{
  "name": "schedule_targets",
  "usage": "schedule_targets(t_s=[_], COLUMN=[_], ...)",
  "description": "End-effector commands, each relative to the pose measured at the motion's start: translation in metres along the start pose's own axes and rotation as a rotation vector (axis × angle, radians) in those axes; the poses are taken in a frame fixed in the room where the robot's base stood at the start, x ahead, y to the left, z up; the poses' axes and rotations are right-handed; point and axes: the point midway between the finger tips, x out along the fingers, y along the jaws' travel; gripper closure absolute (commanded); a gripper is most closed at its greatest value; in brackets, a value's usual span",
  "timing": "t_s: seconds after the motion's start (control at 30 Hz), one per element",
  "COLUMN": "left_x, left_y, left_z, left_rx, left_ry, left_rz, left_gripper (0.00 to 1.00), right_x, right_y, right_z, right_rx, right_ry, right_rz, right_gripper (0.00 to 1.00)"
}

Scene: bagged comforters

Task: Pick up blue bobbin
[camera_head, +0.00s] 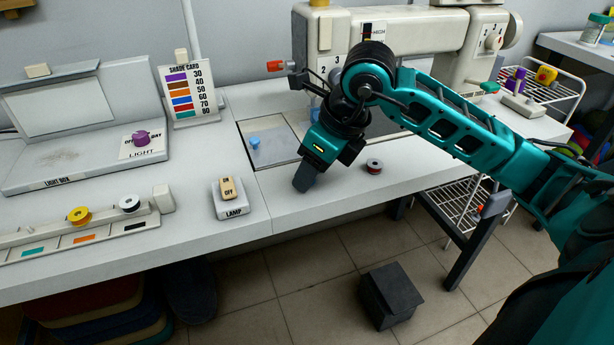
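A small blue bobbin (254,142) stands on the grey inset plate (270,154) of the sewing table, left of the sewing machine's raised head. My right gripper (303,180) reaches in from the right and points down over the white tabletop, to the right of and nearer than the blue bobbin. It is apart from the bobbin. Its dark fingers overlap from this angle, so the gap between them is hidden. I see nothing held in it. My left gripper is not in view.
A lamp switch (229,198) stands to the left. A rack (80,236) at far left carries yellow (78,215) and white (129,203) bobbins. The sewing machine (420,40) stands behind my arm.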

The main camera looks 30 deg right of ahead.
Motion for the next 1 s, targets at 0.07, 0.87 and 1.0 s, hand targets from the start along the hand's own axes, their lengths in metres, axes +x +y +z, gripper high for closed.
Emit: schedule_targets(t_s=[0.07, 0.87, 1.0], left_x=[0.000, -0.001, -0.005], left_y=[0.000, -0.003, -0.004], left_z=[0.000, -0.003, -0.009], left_rx=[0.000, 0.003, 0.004], left_ry=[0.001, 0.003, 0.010], left_rz=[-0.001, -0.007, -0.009], left_gripper=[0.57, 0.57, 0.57], right_x=[0.000, -0.009, -0.028], right_y=[0.000, 0.000, -0.001], right_z=[0.000, 0.004, 0.012], right_rx=[0.000, 0.000, -0.001], right_ry=[0.000, -0.003, -0.004], right_rz=[0.000, -0.001, -0.002], right_gripper=[0.59, 0.98, 0.98])
